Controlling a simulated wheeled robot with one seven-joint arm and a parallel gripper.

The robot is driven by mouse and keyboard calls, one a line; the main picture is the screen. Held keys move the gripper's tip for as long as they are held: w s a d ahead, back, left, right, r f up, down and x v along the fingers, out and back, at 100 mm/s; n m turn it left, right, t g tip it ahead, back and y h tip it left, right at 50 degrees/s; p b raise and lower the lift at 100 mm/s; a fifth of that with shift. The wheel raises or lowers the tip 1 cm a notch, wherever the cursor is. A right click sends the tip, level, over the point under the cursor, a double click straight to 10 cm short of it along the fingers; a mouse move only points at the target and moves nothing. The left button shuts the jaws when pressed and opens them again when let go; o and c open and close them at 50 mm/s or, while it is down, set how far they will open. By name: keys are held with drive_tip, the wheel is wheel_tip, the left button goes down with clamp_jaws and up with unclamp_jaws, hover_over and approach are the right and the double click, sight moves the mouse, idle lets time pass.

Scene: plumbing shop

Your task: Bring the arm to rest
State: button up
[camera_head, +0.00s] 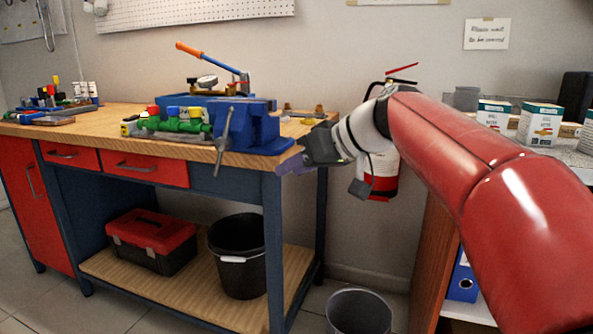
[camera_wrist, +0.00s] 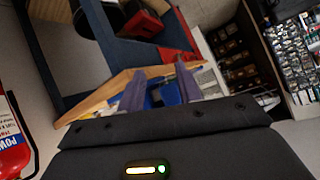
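My gripper (camera_head: 284,168) is at the right front corner of the wooden workbench (camera_head: 255,160), beside the blue bench vise (camera_head: 252,128). In the wrist view my gripper (camera_wrist: 160,70) has its two purple-grey fingers spread apart, with nothing seen held between them. The workbench edge (camera_wrist: 95,98) and part of the blue vise (camera_wrist: 169,95) show beyond the fingers. My red arm reaches in from the right of the head view. Whether the fingers touch the bench edge cannot be told.
Green valves (camera_head: 175,125) stand left of the vise. A toolbox (camera_head: 152,240) and black bucket (camera_head: 238,255) are on the lower shelf. A fire extinguisher (camera_head: 383,178) hangs behind my wrist. A grey bin (camera_head: 358,312) stands on the floor. Boxes (camera_head: 540,123) stand on the right counter.

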drive_tip(key=s+d+f+m+h, duration=0.4)
drive_tip(key=s+d+f, duration=0.3)
drive_tip(key=s+f, duration=0.4)
drive_tip(key=s+d+f+m+h, duration=0.4)
drive_tip(key=s+d+f, duration=0.4)
drive_tip(key=s+f, duration=0.4)
drive_tip(key=shift+s+f+g+h+p, duration=0.2)
drive_tip(key=shift+s+g+h+p, duration=0.15)
drive_tip(key=shift+s+h, duration=0.6)
drive_tip(key=shift+s+d, duration=0.1)
drive_tip(key=shift+s, duration=0.05)
